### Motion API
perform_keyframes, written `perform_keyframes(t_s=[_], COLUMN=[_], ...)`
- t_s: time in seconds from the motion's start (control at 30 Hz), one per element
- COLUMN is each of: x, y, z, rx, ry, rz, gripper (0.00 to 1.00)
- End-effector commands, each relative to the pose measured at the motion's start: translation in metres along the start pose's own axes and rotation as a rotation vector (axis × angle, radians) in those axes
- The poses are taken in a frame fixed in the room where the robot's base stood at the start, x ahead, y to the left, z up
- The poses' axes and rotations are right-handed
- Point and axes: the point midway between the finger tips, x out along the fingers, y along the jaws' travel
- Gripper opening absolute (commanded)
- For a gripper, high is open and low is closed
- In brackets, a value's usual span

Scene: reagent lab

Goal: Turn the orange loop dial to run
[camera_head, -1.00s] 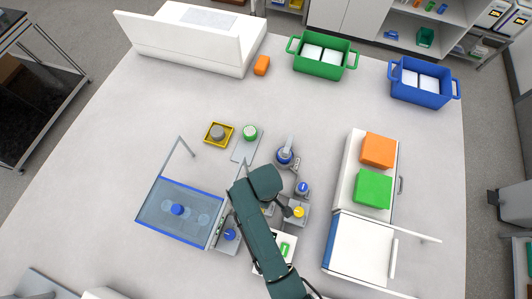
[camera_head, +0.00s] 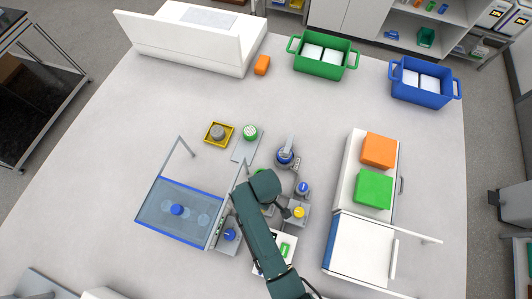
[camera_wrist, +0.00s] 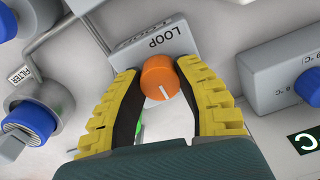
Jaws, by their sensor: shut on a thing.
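The orange loop dial (camera_wrist: 160,78) shows in the wrist view, on a grey block whose sign (camera_wrist: 158,42) reads "LOOP". A white pointer line on the dial points down and slightly right in that view. My gripper (camera_wrist: 160,88) has its two yellow-ridged fingers on either side of the dial, shut on it. No "run" mark is readable. In the head view my dark green arm hides the dial and the gripper.
In the wrist view a blue knob (camera_wrist: 30,120) by a "FILTER" label stands left, and a grey block with a blue knob (camera_wrist: 308,86) stands right. In the head view a clear blue-rimmed box (camera_head: 152,222) is left of my arm, and a yellow knob (camera_head: 299,212) is right.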

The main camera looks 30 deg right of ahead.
Motion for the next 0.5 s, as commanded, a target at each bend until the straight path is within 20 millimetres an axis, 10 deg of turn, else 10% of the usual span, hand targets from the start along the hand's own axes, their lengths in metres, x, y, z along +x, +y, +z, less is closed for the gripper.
perform_keyframes(t_s=[0.5], x=[-0.0002], y=[-0.0009], z=[0.0018], rx=[0.082], ry=[-0.006], rz=[-0.003], gripper=[0.0])
